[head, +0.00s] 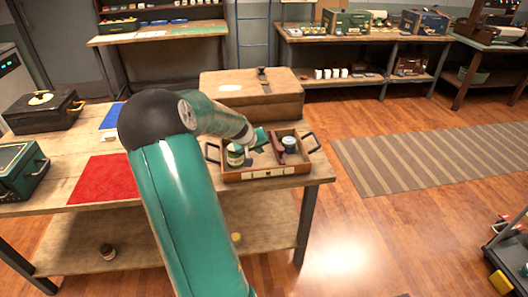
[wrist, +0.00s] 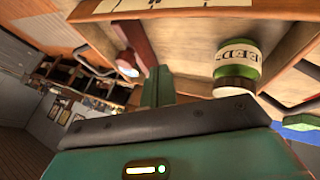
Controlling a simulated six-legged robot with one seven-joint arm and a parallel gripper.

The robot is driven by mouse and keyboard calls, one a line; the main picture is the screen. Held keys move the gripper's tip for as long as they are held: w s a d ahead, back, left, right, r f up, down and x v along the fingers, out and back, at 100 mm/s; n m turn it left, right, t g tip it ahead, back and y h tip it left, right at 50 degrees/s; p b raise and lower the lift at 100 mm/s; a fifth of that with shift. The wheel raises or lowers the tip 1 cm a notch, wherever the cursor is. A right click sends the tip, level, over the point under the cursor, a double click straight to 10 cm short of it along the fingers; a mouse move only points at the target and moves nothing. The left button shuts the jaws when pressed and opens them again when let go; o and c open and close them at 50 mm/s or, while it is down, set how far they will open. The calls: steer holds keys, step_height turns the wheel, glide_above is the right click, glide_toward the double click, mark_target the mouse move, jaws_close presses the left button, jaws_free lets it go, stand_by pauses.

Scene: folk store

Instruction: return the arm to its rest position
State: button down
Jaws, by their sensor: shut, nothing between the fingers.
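My teal arm reaches over the table from the front. My gripper (head: 257,140) is above the wooden tray (head: 262,173), between two jars. It is shut and empty; its fingers are small and partly hidden in the head view. A jar with a pale label (head: 235,156) stands at the tray's left, close beside the gripper. A second jar (head: 290,144) stands at the right, with a dark red piece (head: 277,146) next to it. In the wrist view, the green gripper finger (wrist: 160,88) shows near a green labelled jar (wrist: 238,68) and the tray wall (wrist: 190,10).
A wooden chest (head: 250,98) stands just behind the tray. The worktable (head: 60,150) carries a red cloth (head: 103,178), a blue sheet (head: 112,116), a black case (head: 42,112) and a green box (head: 20,172). Open floor with a striped rug (head: 430,155) lies to the right.

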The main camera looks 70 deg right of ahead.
steer(key=s+v, duration=0.1)
steer(key=v, duration=0.6)
steer(key=shift+w+r, duration=0.25)
steer(key=shift+w, duration=0.05)
steer(key=w+a+r+n+t+y, duration=0.1)
steer(key=w+a+r+n+t, duration=0.1)
steer(key=w+a, duration=0.5)
steer(key=w+a+r+n+t+y, duration=0.1)
steer(key=w+a+r+t+y, duration=0.15)
steer(key=a, duration=0.95)
steer(key=w+a+r+n+t+y, duration=0.1)
steer(key=w+a+r+n, duration=0.15)
steer(key=w+a, duration=0.5)
steer(key=s+a+r+n+y, duration=0.1)
steer(key=s+a+n, duration=0.1)
steer(key=a, duration=0.8)
steer(key=s+a+r+n+t, duration=0.1)
steer(key=s+a, duration=0.3)
steer(key=a, duration=0.6)
steer(key=s+a+r+n+t+y, duration=0.1)
steer(key=s+a+r+n, duration=0.2)
steer(key=a, duration=0.7)
steer(key=shift+s+a+y, duration=0.25)
steer(key=shift+a+y, duration=0.05)
steer(key=shift+y, duration=0.05)
steer(key=shift+d, duration=0.2)
